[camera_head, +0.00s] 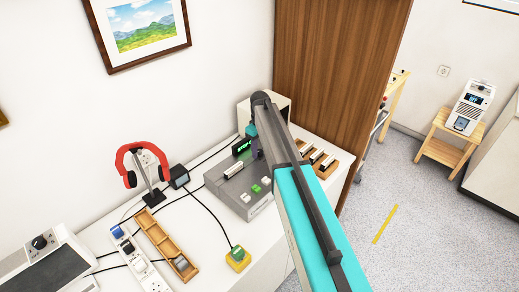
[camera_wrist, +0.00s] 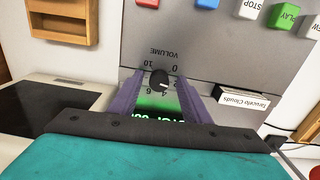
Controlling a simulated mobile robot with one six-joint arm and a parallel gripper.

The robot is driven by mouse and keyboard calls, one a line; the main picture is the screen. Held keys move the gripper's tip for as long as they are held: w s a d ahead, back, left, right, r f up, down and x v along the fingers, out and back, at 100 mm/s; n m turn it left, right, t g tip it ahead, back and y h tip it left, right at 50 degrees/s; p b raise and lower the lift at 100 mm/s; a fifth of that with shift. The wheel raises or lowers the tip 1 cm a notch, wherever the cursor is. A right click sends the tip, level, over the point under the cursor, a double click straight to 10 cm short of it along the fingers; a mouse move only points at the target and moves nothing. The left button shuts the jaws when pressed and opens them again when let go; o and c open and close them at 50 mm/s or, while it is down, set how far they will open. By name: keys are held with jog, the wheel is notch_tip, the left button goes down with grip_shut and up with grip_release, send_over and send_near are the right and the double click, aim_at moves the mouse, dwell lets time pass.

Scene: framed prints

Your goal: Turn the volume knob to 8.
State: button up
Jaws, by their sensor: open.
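The volume knob (camera_wrist: 158,80) is small, round and black, on the grey face of a tape player, which also shows in the head view (camera_head: 228,190). In the wrist view its scale appears upside down, numbered 0 to 10 under the word VOLUME. Its white pointer mark points to the lower right of the picture, seemingly near 2 to 4; the exact value is hard to read. My gripper (camera_wrist: 156,84) is open, with its purple fingers on either side of the knob. I cannot tell whether they touch it. In the head view my arm hides the knob.
Coloured buttons (camera_wrist: 288,15) line the player's face, and a green display (camera_head: 241,146) glows beside the knob. A labelled cassette (camera_wrist: 242,100) lies near the right finger. Red headphones (camera_head: 146,165) on a stand, wooden trays and cables lie left of the player.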

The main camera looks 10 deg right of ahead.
jog(key=c, duration=1)
jog(key=shift+a, duration=0.2)
jog(key=shift+c, duration=0.2)
jog(key=shift+d, duration=0.1)
